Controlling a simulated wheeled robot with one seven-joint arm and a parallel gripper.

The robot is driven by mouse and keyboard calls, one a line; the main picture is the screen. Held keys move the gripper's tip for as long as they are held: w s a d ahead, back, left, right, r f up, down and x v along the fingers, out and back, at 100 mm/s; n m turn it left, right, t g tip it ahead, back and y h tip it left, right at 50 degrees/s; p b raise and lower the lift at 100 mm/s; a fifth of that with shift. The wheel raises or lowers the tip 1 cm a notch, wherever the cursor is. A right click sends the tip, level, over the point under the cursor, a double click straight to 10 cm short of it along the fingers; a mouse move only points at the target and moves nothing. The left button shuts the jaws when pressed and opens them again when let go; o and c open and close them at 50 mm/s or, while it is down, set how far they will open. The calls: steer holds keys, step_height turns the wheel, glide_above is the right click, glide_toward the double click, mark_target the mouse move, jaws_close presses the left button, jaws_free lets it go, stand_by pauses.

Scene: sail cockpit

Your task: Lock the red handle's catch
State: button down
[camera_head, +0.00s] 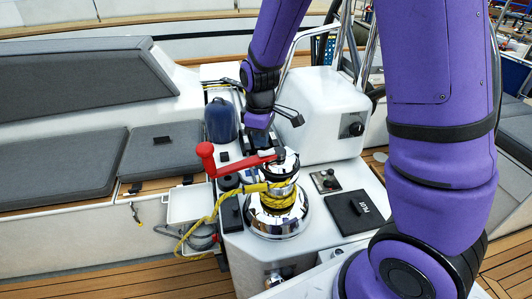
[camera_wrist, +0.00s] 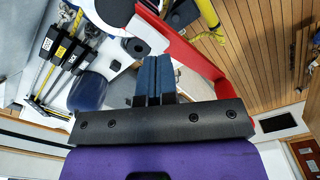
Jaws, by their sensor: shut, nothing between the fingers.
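The red handle (camera_head: 235,165) lies across the top of the chrome winch (camera_head: 277,222), with its round red knob out to the left. A dark piece sits at its winch end; I cannot tell the catch or its position. In the wrist view the red handle (camera_wrist: 202,55) runs diagonally past the fingers and behind the gripper body. My gripper (camera_wrist: 154,57) is shut and empty, its two blue-grey fingers side by side, with the tips near the handle's edge. In the head view my gripper (camera_head: 259,141) is just above the handle; whether it touches is unclear.
A dark blue rounded object (camera_head: 221,120) stands behind the handle. A white pedestal (camera_head: 322,115) rises behind the winch. A black hatch (camera_head: 352,211) is at right.

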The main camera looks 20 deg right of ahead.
steer(key=shift+f, duration=1.5)
stand_by(0.8)
steer(key=shift+r, duration=3.5)
steer(key=shift+r, duration=0.15)
step_height(320, 180, up, 7)
steer(key=m+t, duration=0.1)
steer(key=m, duration=0.1)
glide_above(261, 152)
steer(key=s+d, duration=0.2)
steer(key=s, duration=0.2)
steer(key=s+d+r+m+t, duration=0.2)
steer(key=s+r+m, duration=0.1)
steer(key=s+r, duration=0.35)
steer(key=s+d+r+m+t, duration=0.2)
steer(key=s+r+m, duration=0.2)
steer(key=s, duration=0.8)
steer(key=shift+s+d+r+m, duration=0.3)
steer(key=shift+r+m, duration=0.1)
steer(key=shift+r, duration=0.8)
